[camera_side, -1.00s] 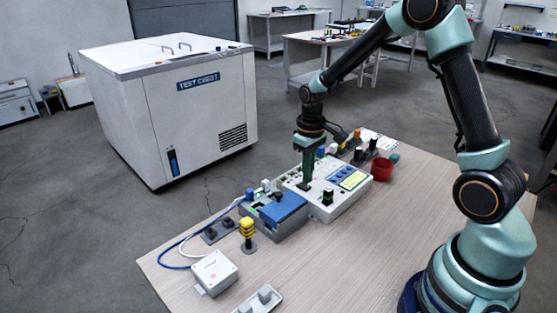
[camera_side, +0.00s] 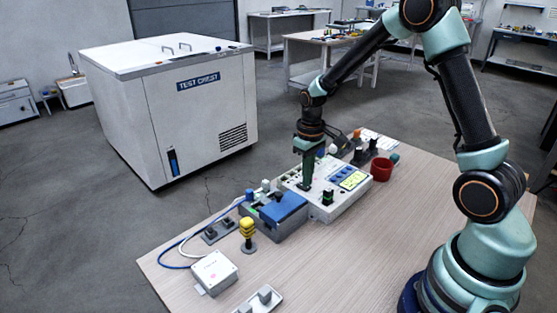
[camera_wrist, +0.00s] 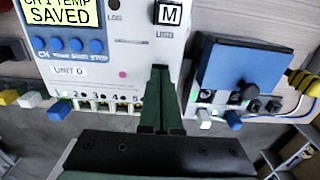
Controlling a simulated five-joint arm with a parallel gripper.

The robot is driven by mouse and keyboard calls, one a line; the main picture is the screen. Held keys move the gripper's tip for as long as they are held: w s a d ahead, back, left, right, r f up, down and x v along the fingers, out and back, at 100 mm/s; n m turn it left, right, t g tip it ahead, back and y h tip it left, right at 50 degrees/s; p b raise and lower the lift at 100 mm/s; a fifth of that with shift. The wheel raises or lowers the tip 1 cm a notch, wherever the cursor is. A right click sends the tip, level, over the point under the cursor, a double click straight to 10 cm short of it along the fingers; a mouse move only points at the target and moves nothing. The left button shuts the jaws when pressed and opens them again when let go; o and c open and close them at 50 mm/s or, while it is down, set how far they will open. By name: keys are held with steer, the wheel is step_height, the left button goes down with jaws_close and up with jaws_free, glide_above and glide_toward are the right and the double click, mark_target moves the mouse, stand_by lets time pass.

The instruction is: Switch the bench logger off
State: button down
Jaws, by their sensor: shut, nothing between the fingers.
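The bench logger is a white box (camera_side: 327,209) on the wooden bench. In the wrist view its face (camera_wrist: 112,72) shows a lit yellow display (camera_wrist: 62,14) reading "CH 1 TEMP SAVED". Below it is a row of blue buttons (camera_wrist: 72,46) and a "UNIT 0" label. My gripper (camera_side: 305,187) is shut and empty, pointing down over the logger's face. In the wrist view its fingertips (camera_wrist: 160,68) hide part of that face; I cannot tell whether they touch it.
A grey block with a blue lid (camera_side: 284,208) stands beside the logger. A test chest (camera_side: 175,110) stands behind.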

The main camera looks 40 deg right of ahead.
steer(key=shift+f, duration=0.45)
stand_by(0.3)
steer(key=shift+r, duration=3.5)
